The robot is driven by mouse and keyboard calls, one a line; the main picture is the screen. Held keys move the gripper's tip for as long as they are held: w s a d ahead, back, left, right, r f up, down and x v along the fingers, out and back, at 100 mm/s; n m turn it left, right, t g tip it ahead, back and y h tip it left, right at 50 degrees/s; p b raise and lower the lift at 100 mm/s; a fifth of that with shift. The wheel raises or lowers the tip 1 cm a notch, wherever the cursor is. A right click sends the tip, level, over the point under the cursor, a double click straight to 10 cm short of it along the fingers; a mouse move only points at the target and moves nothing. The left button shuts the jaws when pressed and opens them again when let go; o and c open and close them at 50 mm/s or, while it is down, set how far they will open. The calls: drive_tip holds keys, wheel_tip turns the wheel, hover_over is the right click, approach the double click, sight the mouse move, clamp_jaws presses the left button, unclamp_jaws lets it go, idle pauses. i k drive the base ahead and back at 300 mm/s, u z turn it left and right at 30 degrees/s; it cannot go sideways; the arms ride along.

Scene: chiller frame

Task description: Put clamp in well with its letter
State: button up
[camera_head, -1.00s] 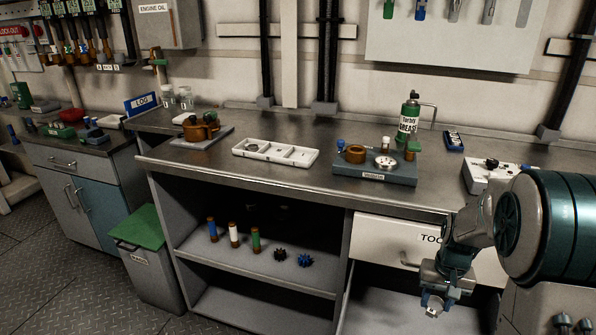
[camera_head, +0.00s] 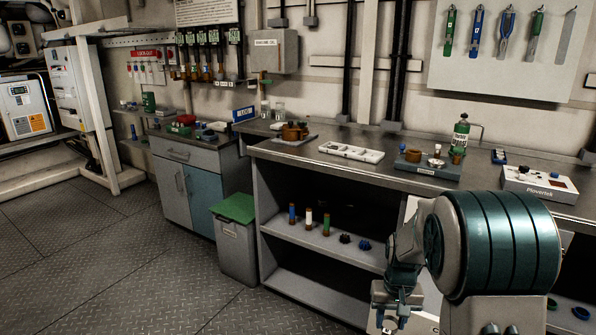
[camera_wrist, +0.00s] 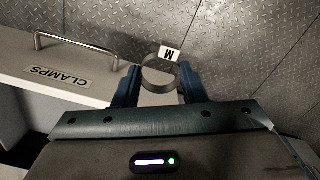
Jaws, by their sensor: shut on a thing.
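My gripper (camera_head: 392,318) hangs low in front of the bench, at the lower right of the head view. In the wrist view my gripper (camera_wrist: 154,84) is shut on a grey ring-shaped clamp (camera_wrist: 152,85), held between its two blue fingers. A white tag on the clamp shows a letter that looks like M in this view, though it could be a W turned over. A white tray (camera_head: 351,151) with several recesses sits on the bench top, well away from my gripper. Any letters on it are too small to read.
A drawer front labelled CLAMPS (camera_wrist: 58,78) is at left in the wrist view. The bench (camera_head: 310,160) also carries a grey block (camera_head: 428,168) with brown parts and a white Plovernia box (camera_head: 540,185). A green-lidded bin (camera_head: 236,210) stands left. Open floor lies front left.

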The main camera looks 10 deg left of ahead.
sight(351, 152)
drive_tip(key=z, duration=0.55)
drive_tip(key=k, duration=0.15)
drive_tip(key=u, duration=1.65)
drive_tip(key=i, duration=1.05)
drive_tip(key=z, duration=0.4)
drive_tip(key=i, duration=0.75)
drive_tip(key=z, duration=0.8)
